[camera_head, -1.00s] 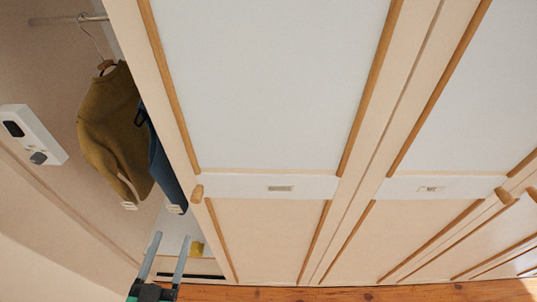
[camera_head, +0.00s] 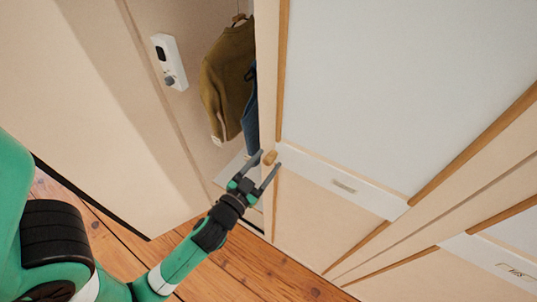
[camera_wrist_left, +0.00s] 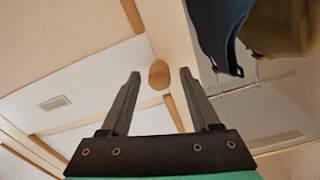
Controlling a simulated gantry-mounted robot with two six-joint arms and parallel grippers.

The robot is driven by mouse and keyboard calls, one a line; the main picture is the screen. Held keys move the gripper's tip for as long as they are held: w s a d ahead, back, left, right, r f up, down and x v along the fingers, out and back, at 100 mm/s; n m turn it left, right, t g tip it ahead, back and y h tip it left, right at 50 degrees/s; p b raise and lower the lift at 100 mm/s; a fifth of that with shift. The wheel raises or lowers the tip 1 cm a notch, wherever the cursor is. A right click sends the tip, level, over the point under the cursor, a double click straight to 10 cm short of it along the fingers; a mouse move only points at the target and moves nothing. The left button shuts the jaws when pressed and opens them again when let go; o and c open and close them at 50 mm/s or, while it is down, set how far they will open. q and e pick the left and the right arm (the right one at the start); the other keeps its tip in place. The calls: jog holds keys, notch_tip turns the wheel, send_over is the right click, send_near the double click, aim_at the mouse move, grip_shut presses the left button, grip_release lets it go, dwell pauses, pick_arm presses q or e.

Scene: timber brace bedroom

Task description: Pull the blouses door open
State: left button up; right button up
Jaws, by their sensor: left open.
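A pale wardrobe door (camera_head: 340,95) has a white band with a small label whose text I cannot read, so I cannot confirm it is the blouses door. Its wooden knob (camera_head: 270,157) is at the left edge of that band. My left gripper (camera_head: 266,161) is open, its fingertips on either side of the knob. In the left wrist view the knob (camera_wrist_left: 159,74) sits between the two separated fingertips (camera_wrist_left: 160,76), with a gap on each side. My right gripper is not in view.
Left of the door edge, an open compartment shows a mustard garment (camera_head: 228,80) and a blue garment (camera_head: 250,120) hanging. A white wall device (camera_head: 169,61) is mounted further left. Another labelled door (camera_head: 500,255) is at right. Wooden floor (camera_head: 275,265) lies below.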

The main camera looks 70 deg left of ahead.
pick_arm(q)
jog(key=shift+w+a, duration=0.4)
jog(key=shift+w, duration=0.2)
grip_shut()
dwell(1.1)
